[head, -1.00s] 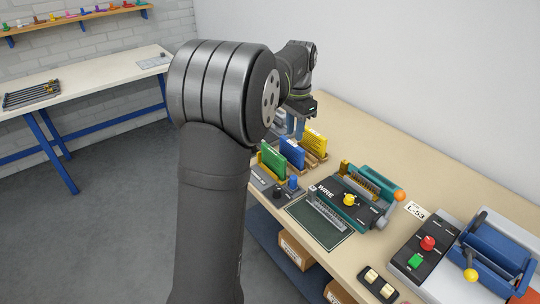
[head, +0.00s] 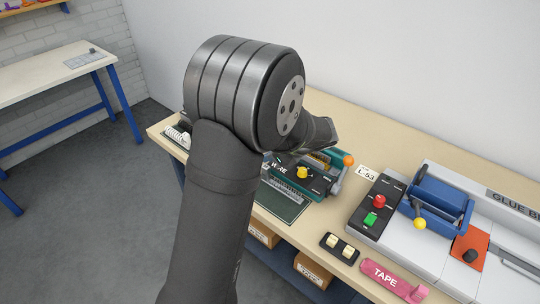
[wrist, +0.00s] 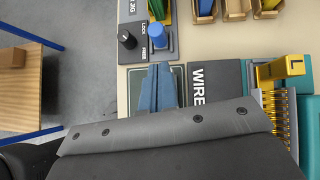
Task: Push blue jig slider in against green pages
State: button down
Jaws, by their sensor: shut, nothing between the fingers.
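In the wrist view, the blue jig slider (wrist: 158,36) shows as a round blue knob on the dark grey jig near the top. The green pages (wrist: 168,9) stand just beyond it, cut off by the top edge, beside a yellow piece. A black knob (wrist: 128,41) marked LOCK and FREE sits left of the slider; its setting is not clear. My gripper (wrist: 158,68) is shut and empty, its blue-grey fingers together, just short of the slider in the picture. Whether they touch is unclear. In the head view my arm hides the gripper and jig.
The wire machine (wrist: 203,88) is right of my gripper, with a yellow L-marked piece (wrist: 284,69). Blue pages (wrist: 207,9) stand in a wooden holder at the top. In the head view, the red-and-green-button panel (head: 376,207) and pink tape (head: 390,278) lie farther right.

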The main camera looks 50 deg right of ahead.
jog(key=x, duration=0.6)
jog(key=shift+w+f, duration=0.25)
jog(key=shift+w, duration=0.05)
jog(key=shift+w, duration=1.55)
jog(key=v, duration=1)
jog(key=shift+f, duration=0.1)
